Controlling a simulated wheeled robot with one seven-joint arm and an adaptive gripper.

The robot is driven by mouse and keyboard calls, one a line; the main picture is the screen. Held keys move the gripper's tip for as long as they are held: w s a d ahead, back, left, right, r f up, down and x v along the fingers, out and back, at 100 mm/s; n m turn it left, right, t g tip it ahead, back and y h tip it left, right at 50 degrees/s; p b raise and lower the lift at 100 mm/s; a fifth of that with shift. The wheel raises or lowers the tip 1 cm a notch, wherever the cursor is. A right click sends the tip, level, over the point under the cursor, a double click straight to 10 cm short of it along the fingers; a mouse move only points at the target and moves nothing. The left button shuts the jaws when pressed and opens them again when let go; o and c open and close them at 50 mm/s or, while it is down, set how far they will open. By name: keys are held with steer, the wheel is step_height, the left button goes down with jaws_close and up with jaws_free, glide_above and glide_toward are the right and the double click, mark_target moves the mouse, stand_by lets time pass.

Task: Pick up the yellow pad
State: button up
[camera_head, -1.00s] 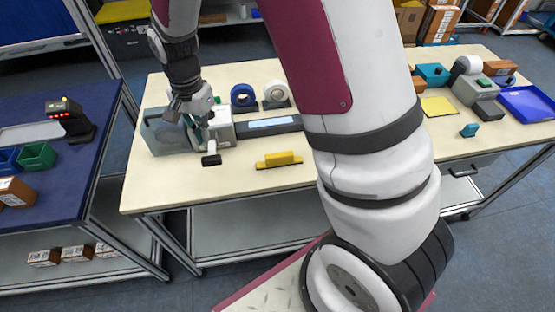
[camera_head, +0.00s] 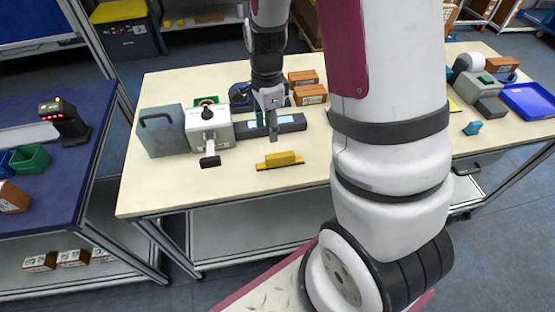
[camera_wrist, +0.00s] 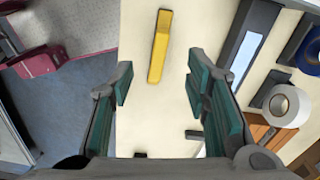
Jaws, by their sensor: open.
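A flat yellow pad (camera_head: 454,105) lies at the right part of the cream table, mostly hidden behind my arm. A yellow block (camera_head: 280,159) with a wider base lies near the table's front edge, left of my arm. It also shows in the wrist view (camera_wrist: 159,46), upper middle, beyond the fingertips. My gripper (camera_head: 272,133) is over the table, just behind and left of the yellow block. In the wrist view my gripper (camera_wrist: 160,82) is open, with its teal finger pads apart and nothing between them.
A long dark device with a pale screen (camera_head: 256,124) lies behind the yellow block, close to my gripper. A grey-white machine (camera_head: 212,130) stands left. Brown boxes (camera_head: 308,94) are behind. A blue tray (camera_head: 525,101) is at the far right.

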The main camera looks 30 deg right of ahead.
steer(key=s+d+f+m, duration=0.1)
steer(key=s+d+m, duration=0.1)
steer(key=d, duration=0.1)
glide_above(280, 155)
steer(key=f, duration=0.6)
steer(key=shift+s+a+f, duration=0.1)
steer(key=shift+s+f, duration=0.25)
steer(key=shift+w+d+f+p, duration=0.15)
steer(key=shift+f+p, duration=0.3)
steer(key=shift+f, duration=1.2)
steer(key=shift+w+d+f+p, duration=0.1)
steer(key=shift+w+f+p, duration=0.25)
steer(key=shift+f, duration=1.25)
steer(key=shift+s+a, duration=0.1)
jaws_close()
